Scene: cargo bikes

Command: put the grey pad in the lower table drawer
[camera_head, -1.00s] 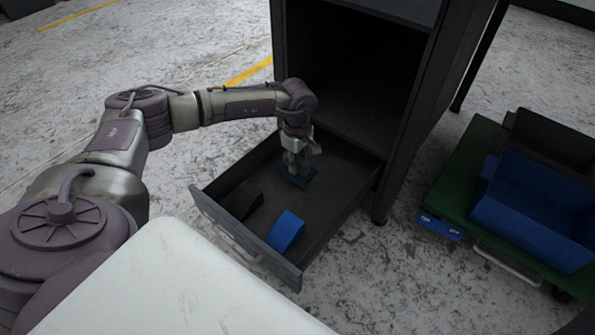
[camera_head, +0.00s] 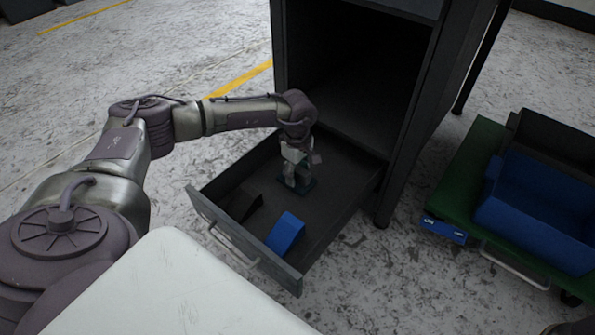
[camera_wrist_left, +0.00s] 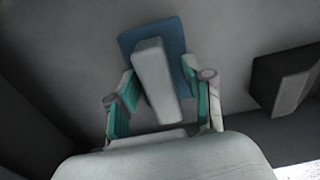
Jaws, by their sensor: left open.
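The lower table drawer (camera_head: 335,208) is pulled open beneath the dark cabinet. In the left wrist view a light grey pad (camera_wrist_left: 156,75) with a blue-teal plate (camera_wrist_left: 172,38) under it lies on the drawer floor. The plate's dark teal edge also shows in the head view (camera_head: 309,186). My left gripper (camera_head: 296,184) reaches down into the drawer over the pad. Its teal-lined fingers (camera_wrist_left: 160,88) are open, one on each side of the pad, with gaps visible. My right gripper is not in view.
A blue wedge-shaped block (camera_head: 286,233) and a black block (camera_head: 242,204) lie in the drawer near its front. The dark cabinet (camera_head: 405,130) stands behind the drawer. A green cart (camera_head: 463,185) with a blue bin (camera_head: 530,215) is at the right. A white surface (camera_head: 170,290) fills the lower left.

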